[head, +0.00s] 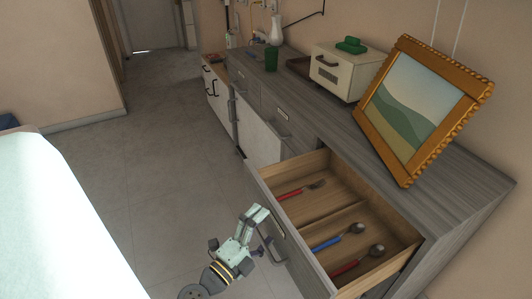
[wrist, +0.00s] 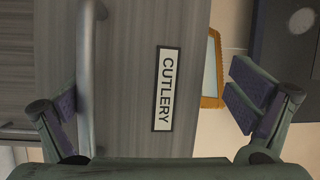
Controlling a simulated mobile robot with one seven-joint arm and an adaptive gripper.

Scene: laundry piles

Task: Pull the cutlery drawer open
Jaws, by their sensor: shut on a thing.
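The cutlery drawer (head: 300,259) is pulled well out of the grey wooden cabinet in the head view. Inside lie a red-handled fork (head: 300,190), a blue-handled spoon (head: 338,237) and a red-handled spoon (head: 357,260). In the wrist view the handle (wrist: 87,70) runs beside the left finger, and the CUTLERY label (wrist: 166,88) shows between the fingers. The exact finger contact is hard to make out.
A picture frame (head: 404,180), a cream box (head: 337,75) and a green cup (head: 271,59) stand on the cabinet top (head: 443,192). A pale surface (head: 50,220) lies at the left. Grey floor (head: 165,140) is clear between it and the cabinet.

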